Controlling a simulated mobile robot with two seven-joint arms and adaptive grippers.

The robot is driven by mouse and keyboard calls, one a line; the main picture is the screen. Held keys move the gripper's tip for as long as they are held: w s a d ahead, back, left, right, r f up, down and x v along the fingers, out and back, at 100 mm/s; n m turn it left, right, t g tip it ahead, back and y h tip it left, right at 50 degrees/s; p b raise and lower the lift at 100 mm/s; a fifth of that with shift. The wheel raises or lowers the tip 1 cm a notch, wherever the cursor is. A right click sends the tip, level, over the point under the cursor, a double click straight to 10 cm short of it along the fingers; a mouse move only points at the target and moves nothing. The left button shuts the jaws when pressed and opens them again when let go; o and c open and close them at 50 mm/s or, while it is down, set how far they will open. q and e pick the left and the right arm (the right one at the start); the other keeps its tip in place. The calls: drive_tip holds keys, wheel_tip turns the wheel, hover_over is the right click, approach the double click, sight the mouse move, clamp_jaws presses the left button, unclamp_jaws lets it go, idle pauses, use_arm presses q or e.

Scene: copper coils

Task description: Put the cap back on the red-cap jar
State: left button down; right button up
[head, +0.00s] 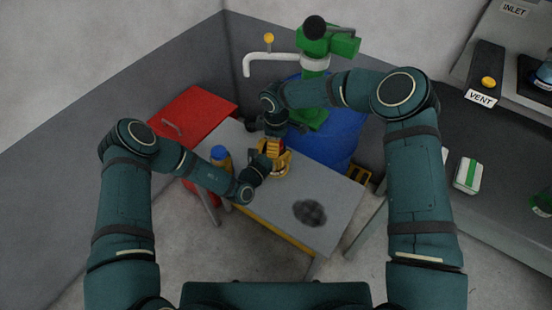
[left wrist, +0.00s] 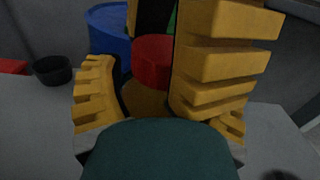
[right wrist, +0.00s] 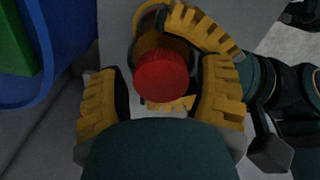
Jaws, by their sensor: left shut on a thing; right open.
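The amber jar (left wrist: 147,102) stands at the table's middle, with my left gripper (head: 272,168) shut on it. The jar also shows in the right wrist view (right wrist: 150,42). The red cap (right wrist: 161,77) is right at the top of the jar and also shows in the left wrist view (left wrist: 153,60). I cannot tell whether it is fully seated. My right gripper (head: 270,146) comes from above and is open, its yellow fingers on either side of the cap with gaps. In the head view the grippers mostly hide the jar and cap.
A blue-capped yellow jar (head: 220,157) stands on the grey table (head: 330,192) to the left. A dark round patch (head: 310,212) lies front right. A dark cup (left wrist: 52,70) shows in the left wrist view. A blue barrel (head: 335,135) and red cabinet (head: 195,120) stand behind.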

drive_tip(key=c, duration=1.1)
drive_tip(key=shift+m, duration=0.8)
drive_tip(key=o, duration=1.3)
drive_tip(key=shift+r, duration=0.1)
drive_tip(key=shift+r, duration=2.15)
